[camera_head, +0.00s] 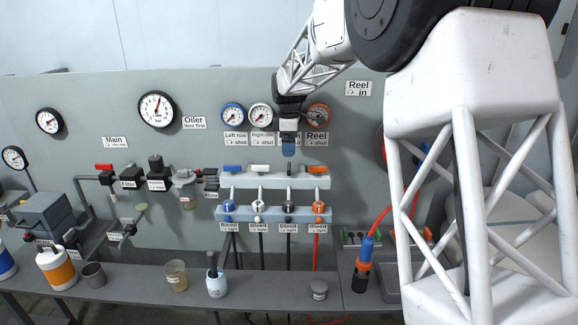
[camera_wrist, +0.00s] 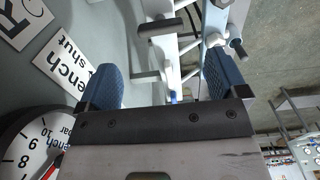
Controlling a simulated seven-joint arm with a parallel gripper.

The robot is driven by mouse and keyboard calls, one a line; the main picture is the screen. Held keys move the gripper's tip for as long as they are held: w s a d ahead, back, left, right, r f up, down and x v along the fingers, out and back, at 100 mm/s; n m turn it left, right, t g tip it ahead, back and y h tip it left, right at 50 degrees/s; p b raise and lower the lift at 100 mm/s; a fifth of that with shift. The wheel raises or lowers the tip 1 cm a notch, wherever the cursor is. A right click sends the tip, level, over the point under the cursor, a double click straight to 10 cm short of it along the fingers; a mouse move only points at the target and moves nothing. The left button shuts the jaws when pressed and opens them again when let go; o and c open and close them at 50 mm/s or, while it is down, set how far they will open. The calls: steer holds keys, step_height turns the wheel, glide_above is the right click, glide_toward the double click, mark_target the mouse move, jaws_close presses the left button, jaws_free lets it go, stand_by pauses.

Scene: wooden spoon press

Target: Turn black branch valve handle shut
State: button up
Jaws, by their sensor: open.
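The manifold (camera_head: 222,182) on the grey panel carries a row of branch valve handles. The black handle (camera_head: 289,169) stands between the white handle (camera_head: 260,168) and the orange handle (camera_head: 317,169). It looks narrow and upright in the head view, while the blue handle (camera_head: 232,168) and the others lie crosswise. My gripper (camera_head: 289,152) is just above the black handle, pointing down, empty. In the wrist view my gripper (camera_wrist: 164,82) has its blue fingers spread wide. A dark handle (camera_wrist: 165,27) shows beyond them near the top, apart from both fingers; it is probably the black one.
Gauges (camera_head: 260,115) and labels are on the panel close behind my gripper. Couplings (camera_head: 289,207) hang below the manifold. A grey bench (camera_head: 130,283) in front holds a mug (camera_head: 93,275), a beaker (camera_head: 177,275) and a white jar (camera_head: 216,286).

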mark_target(289, 166)
stand_by(0.3)
steer(key=shift+f, duration=3.9)
steer(key=shift+c, duration=0.4)
steer(key=c, duration=0.9)
steer(key=shift+o, duration=0.2)
